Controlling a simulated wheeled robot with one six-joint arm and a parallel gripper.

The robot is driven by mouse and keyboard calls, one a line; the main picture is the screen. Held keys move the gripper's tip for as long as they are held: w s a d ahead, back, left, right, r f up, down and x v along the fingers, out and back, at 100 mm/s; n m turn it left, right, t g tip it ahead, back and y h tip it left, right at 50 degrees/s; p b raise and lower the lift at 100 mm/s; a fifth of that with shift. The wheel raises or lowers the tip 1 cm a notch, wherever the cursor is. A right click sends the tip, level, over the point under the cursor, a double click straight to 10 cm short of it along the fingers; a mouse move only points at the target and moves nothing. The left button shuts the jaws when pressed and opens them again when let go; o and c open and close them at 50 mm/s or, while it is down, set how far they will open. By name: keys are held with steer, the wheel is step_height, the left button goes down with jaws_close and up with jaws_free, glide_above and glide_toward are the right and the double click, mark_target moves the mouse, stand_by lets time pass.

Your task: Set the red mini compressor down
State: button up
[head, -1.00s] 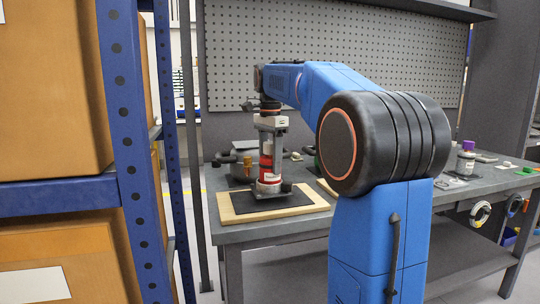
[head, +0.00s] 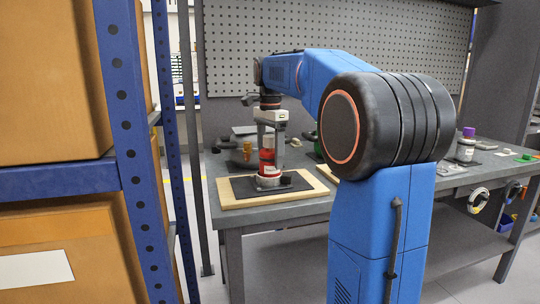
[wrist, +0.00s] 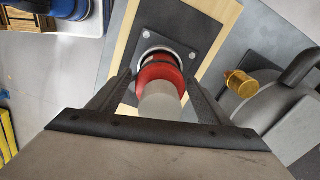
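The red mini compressor (head: 267,160) stands upright on a dark mat (head: 298,182) on a light wooden board (head: 318,192), at the left end of the grey workbench. In the wrist view, the red compressor (wrist: 158,77) is seen from above, with a pale top and a dark plate with bolts under it. My gripper (head: 271,150) is above it, pointing down, with its fingers on either side of its upper part. In the wrist view, my gripper (wrist: 159,76) looks open, with narrow gaps beside the red body.
A grey device with a brass fitting (wrist: 240,85) stands close beside the board. A purple-capped bottle (head: 466,148) is farther right on the bench. A blue shelf post (head: 130,150) with cardboard boxes is near on the left. A pegboard (head: 340,55) stands behind.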

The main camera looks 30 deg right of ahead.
step_height(320, 180, up, 12)
steer(key=shift+r, duration=0.1)
stand_by(0.5)
steer(key=s+a+f+n+t, duration=0.1)
steer(key=s+a+f+n, duration=0.4)
steer(key=s+f, duration=0.5)
steer(key=s+a+f+n+t, duration=0.2)
steer(key=s+a+f+n, duration=0.3)
steer(key=s+f, duration=0.5)
steer(key=s+a+f+n+t, duration=0.1)
steer(key=s+a+f+n, duration=0.4)
steer(key=f, duration=0.9)
steer(key=s+n, duration=0.3)
steer(key=s, duration=0.2)
steer(key=shift+a+f+t, duration=0.15)
steer(key=shift+a+t, duration=0.25)
steer(key=shift+s, duration=0.1)
